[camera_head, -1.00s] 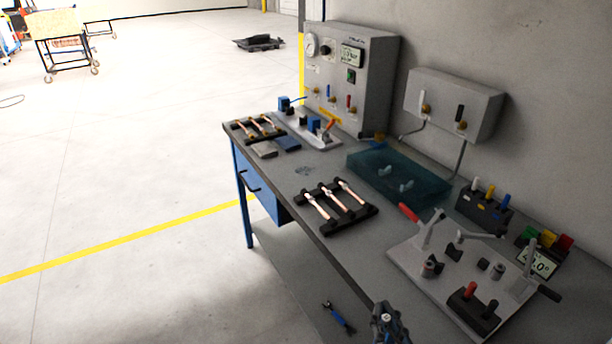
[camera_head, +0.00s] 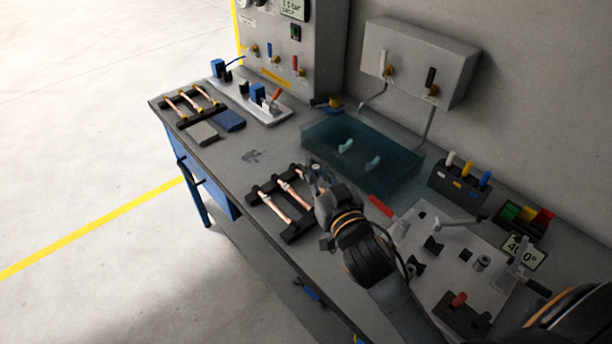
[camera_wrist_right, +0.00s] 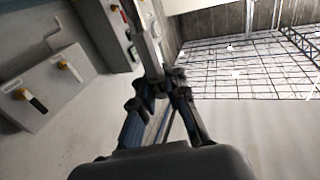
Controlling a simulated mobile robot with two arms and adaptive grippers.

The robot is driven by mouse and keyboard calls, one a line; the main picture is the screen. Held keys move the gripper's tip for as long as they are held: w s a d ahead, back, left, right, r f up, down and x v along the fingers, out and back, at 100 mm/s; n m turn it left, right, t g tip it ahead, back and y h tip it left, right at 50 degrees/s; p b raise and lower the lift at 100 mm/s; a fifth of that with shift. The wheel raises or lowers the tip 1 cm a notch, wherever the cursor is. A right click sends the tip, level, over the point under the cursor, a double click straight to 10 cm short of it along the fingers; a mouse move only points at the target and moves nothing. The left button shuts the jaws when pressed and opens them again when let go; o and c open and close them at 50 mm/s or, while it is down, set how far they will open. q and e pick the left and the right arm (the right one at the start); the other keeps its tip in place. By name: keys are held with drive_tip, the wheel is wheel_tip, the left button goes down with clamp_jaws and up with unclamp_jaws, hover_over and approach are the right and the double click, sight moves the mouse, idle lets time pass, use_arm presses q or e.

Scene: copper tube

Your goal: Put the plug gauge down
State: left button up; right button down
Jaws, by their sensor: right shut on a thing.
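My right gripper (camera_head: 317,170) is over the workbench, at the right end of the black tube rack (camera_head: 297,233) as seen in the head view. Its height above the bench is hard to judge. In the right wrist view the fingers (camera_wrist_right: 160,82) are shut on a long pale grey piece, which I take as the plug gauge (camera_wrist_right: 147,42); it sticks out beyond the fingertips. In the head view the held piece is small and mostly hidden by the gripper. My left gripper is not in view.
Copper tubes (camera_head: 294,194) lie on the rack. Behind is a blue translucent tray (camera_head: 385,182). A black holder (camera_head: 458,186) has white, yellow and blue handles. A fixture plate (camera_head: 430,262) stands at right.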

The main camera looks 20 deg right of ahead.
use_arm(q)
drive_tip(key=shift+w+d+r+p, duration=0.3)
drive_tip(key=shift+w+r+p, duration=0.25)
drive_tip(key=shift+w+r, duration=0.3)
use_arm(e)
drive_tip(key=w+d+f, duration=0.2)
drive_tip(key=w+f, duration=0.7)
drive_tip(key=f, duration=0.2)
drive_tip(key=shift+d, duration=0.35)
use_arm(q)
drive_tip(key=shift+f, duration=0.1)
use_arm(e)
drive_tip(key=shift+w+f, duration=0.1)
